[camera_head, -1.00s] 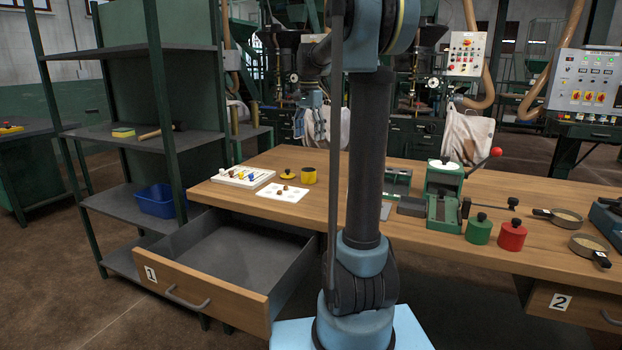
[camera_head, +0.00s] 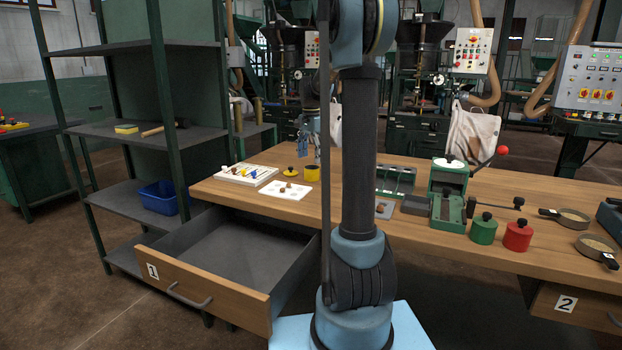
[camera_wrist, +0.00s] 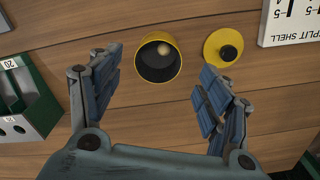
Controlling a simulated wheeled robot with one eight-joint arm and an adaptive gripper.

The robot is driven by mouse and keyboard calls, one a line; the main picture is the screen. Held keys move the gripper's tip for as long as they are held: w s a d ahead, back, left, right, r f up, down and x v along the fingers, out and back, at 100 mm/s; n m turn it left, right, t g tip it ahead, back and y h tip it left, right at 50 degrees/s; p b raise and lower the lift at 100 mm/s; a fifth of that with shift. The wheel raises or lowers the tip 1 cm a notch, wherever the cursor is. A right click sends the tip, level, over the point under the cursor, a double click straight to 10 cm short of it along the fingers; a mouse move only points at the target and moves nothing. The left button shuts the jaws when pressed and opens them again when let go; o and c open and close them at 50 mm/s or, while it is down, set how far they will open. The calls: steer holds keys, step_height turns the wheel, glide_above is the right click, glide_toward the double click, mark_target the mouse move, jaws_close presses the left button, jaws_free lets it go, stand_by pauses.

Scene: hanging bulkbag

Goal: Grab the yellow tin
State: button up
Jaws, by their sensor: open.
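The yellow tin (camera_head: 311,174) stands upright and uncovered on the wooden bench, near its left end. In the wrist view the tin (camera_wrist: 158,67) shows its open top and dark inside, with a small pale round thing in it. Its yellow lid (camera_head: 289,173) with a black knob lies apart beside it, and it also shows in the wrist view (camera_wrist: 223,47). My gripper (camera_head: 311,145) is above the tin, pointing down. In the wrist view my gripper (camera_wrist: 162,65) is open and empty, one finger on each side of the tin, with no clear contact.
A white tray with small coloured things (camera_head: 247,174) and a white card with brown pieces (camera_head: 286,190) lie near the tin. A green and grey holder (camera_wrist: 27,105) is left of my fingers. Drawer 1 (camera_head: 208,292) stands open below the bench.

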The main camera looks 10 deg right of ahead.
mark_target(312, 173)
steer(key=shift+d+f, duration=0.15)
steer(key=shift+f, duration=2.95)
steer(key=c, duration=1.3)
